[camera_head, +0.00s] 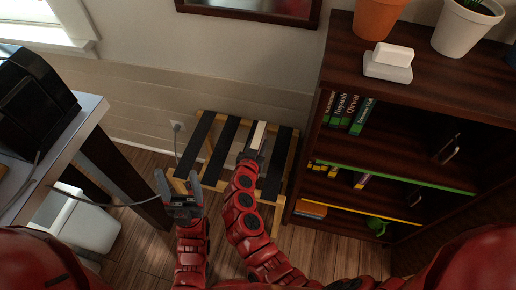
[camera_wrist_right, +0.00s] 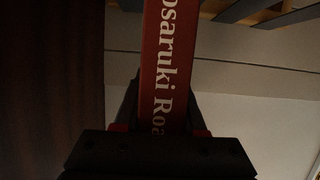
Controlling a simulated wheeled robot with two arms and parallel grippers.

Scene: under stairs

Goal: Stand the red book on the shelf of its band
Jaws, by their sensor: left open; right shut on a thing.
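The red book (camera_wrist_right: 165,70) is upright in the right wrist view, its spine with white lettering facing the camera. My right gripper (camera_head: 254,154) is shut on it above a slatted rack; in the head view mostly the book's pale edge (camera_head: 258,135) shows. The dark bookcase (camera_head: 437,80) stands to the right. One shelf has a green band (camera_head: 400,177) on its front edge, and a lower one has a yellow band (camera_head: 370,213). I see no red band. My left gripper (camera_head: 179,186) is open and empty, left of the right one.
Green-spined books (camera_head: 350,112) stand on the upper shelf. Small yellow items (camera_head: 318,168) and an orange-brown book (camera_head: 312,210) occupy lower shelves. The wooden rack (camera_head: 283,150) with black straps lies below my grippers. A desk (camera_head: 75,125) and white bin (camera_head: 88,226) are left.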

